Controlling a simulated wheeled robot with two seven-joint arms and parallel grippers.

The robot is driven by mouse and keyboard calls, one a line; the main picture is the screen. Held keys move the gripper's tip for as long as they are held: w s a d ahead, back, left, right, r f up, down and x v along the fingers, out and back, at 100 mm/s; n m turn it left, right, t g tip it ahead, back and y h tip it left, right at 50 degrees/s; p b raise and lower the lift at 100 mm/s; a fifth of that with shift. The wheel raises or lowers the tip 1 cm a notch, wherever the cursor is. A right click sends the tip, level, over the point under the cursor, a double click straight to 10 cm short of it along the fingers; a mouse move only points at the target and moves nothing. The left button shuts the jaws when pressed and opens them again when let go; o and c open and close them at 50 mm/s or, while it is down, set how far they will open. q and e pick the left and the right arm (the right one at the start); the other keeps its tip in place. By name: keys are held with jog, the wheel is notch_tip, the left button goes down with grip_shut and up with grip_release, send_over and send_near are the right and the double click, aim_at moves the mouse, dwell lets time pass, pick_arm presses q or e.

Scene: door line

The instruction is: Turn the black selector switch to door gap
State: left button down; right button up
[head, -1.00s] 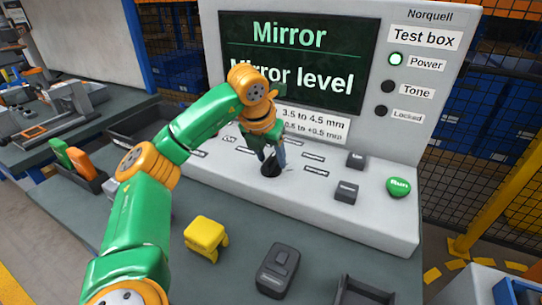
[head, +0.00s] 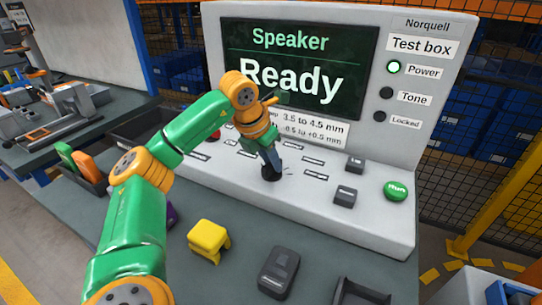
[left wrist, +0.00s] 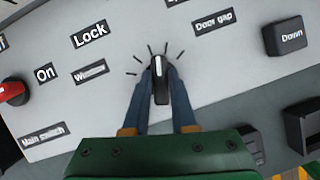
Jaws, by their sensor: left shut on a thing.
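The black selector switch (left wrist: 159,84) sits on the sloped face of the test box (head: 325,208). Its white pointer line points up in the left wrist view, toward the middle of the tick marks. The "Door gap" label (left wrist: 214,22) is up and right of it, and the pointer is not in line with that label. My left gripper (head: 271,164) is shut on the switch, one finger on each side. The screen (head: 295,65) reads "Speaker" and "Ready". My right gripper is not in view.
A red main switch (left wrist: 12,91) is at the left and a "Down" button (left wrist: 285,36) at the right. A green Run button (head: 396,190) is on the box. A yellow part (head: 208,240) and a dark grey device (head: 278,272) lie on the table in front.

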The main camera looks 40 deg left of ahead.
pick_arm(q)
jog(key=m+p, duration=0.1)
jog(key=m+h+p, duration=0.1)
jog(key=m+p, duration=0.1)
jog(key=m+h+p, duration=0.1)
jog(key=m, duration=0.1)
jog(key=shift+r, duration=0.25)
jog(key=m+g+h+p, duration=0.1)
jog(key=m+p, duration=0.1)
jog(key=shift+a+f+m+p, duration=0.1)
jog(key=shift+m+p, duration=0.2)
jog(key=shift+p, duration=0.1)
jog(key=shift+f+m+p, duration=0.15)
jog(key=shift+m+p, duration=0.25)
jog(key=shift+m, duration=0.2)
jog(key=c, duration=0.7)
grip_release()
jog(key=shift+w, duration=0.1)
